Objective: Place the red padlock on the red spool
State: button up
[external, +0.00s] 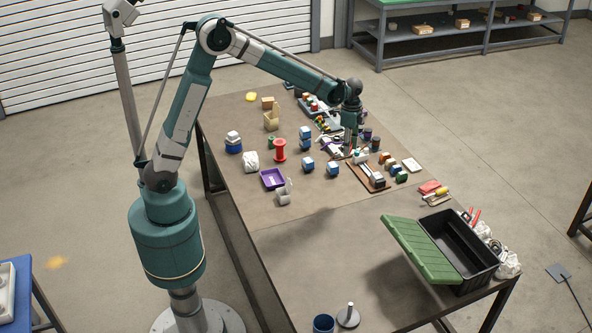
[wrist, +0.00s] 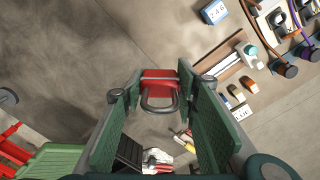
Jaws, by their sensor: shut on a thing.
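The red padlock (wrist: 160,80) is between the two green fingers of my gripper (wrist: 160,92) in the wrist view, its grey shackle toward the camera. My gripper is shut on it. In the external view my gripper (external: 350,148) hangs over the table's right-hand side, among small items; I cannot make out the padlock there. The red spool (external: 280,151) stands upright on the table to the left of my gripper, apart from it. Nothing is seen on its top. The spool is not in the wrist view.
Blue-and-white blocks (external: 308,164) stand between the spool and my gripper. A purple tray (external: 273,180) and white cloth-like lump (external: 251,162) lie near the spool. A brown board (external: 365,178) holds small items. An open toolbox with green lid (external: 420,247) stands at the near end.

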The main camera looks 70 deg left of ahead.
jog(key=s+a+n+p, duration=0.1)
jog(key=s+a+n, duration=0.15)
jog(key=a, duration=0.85)
jog(key=s+a+n+p, duration=0.1)
jog(key=s+a+n, duration=0.15)
jog(key=a, duration=0.75)
jog(key=n+p, duration=0.1)
jog(key=n, duration=0.2)
send_over(280, 142)
jog(key=shift+n, duration=0.3)
jog(key=shift+s+a+f, duration=0.1)
jog(key=shift+a+f, duration=0.05)
jog(key=shift+f, duration=2.25)
jog(key=shift+f, duration=0.15)
jog(key=shift+f+p, duration=0.4)
jog(key=shift+f, duration=2.35)
jog(key=shift+f, duration=2.1)
jog(key=shift+f, duration=0.1)
